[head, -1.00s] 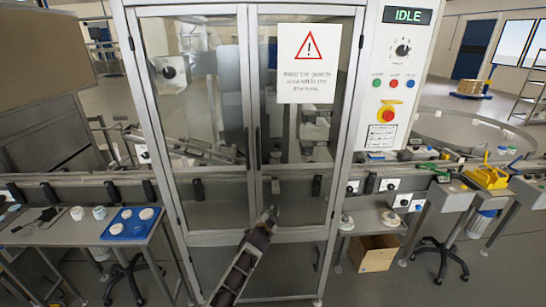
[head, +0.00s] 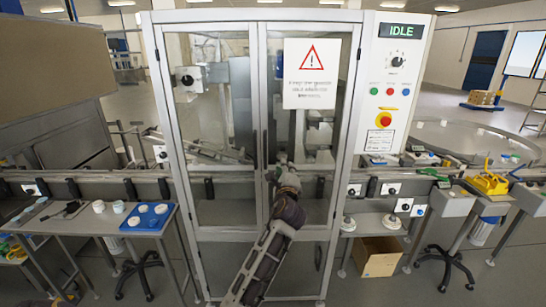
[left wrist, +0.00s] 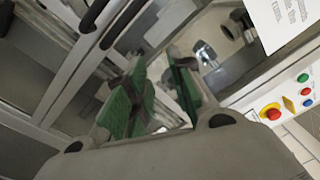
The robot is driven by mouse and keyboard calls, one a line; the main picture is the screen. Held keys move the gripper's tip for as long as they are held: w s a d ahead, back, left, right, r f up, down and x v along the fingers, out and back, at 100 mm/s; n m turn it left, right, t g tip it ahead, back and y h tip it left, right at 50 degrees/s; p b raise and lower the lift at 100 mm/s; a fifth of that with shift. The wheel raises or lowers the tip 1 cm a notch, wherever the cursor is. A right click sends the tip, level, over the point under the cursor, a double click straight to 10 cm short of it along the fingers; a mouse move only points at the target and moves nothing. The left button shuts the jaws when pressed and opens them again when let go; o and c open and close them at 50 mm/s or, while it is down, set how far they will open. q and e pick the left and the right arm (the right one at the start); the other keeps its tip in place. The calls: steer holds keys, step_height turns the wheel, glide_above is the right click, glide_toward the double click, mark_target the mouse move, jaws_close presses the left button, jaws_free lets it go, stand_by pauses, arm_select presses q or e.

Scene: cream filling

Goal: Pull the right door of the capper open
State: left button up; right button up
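The capper's right door (head: 300,218) is a glass panel in a grey metal frame, with a warning sign on its upper part. It looks shut beside the left door (head: 212,215). My left gripper (head: 283,162) is in front of the right door, just right of the handles. In the left wrist view its green-padded fingers (left wrist: 160,75) are apart with nothing between them, and a dark handle (left wrist: 122,24) lies up and left of them. My right gripper is not in view.
The control panel (head: 394,80) with IDLE display and red emergency button (head: 383,119) is right of the doors. A conveyor (head: 100,178) runs across at both sides. A table with a blue tray (head: 147,217) stands left. A cardboard box (head: 376,257) sits low right.

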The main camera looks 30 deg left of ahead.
mark_target(266, 154)
arm_select(q)
steer(key=s+a+m+g+y, duration=0.1)
steer(key=m, duration=0.2)
steer(key=s+a+m+y, duration=0.1)
steer(key=m, duration=0.2)
steer(key=s+m+g+y, duration=0.1)
steer(key=s+m, duration=0.1)
steer(key=m, duration=0.2)
steer(key=shift+a+r+g, duration=0.3)
steer(key=shift+a+r, duration=0.1)
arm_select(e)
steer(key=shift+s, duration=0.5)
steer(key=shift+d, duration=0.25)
arm_select(q)
steer(key=p+x, duration=0.1)
steer(key=x, duration=0.7)
steer(key=shift+w+a, duration=0.25)
steer(key=shift+p+x, duration=0.35)
steer(key=shift+x, duration=1.6)
steer(key=shift+w+a, duration=0.4)
steer(key=shift+w, duration=0.05)
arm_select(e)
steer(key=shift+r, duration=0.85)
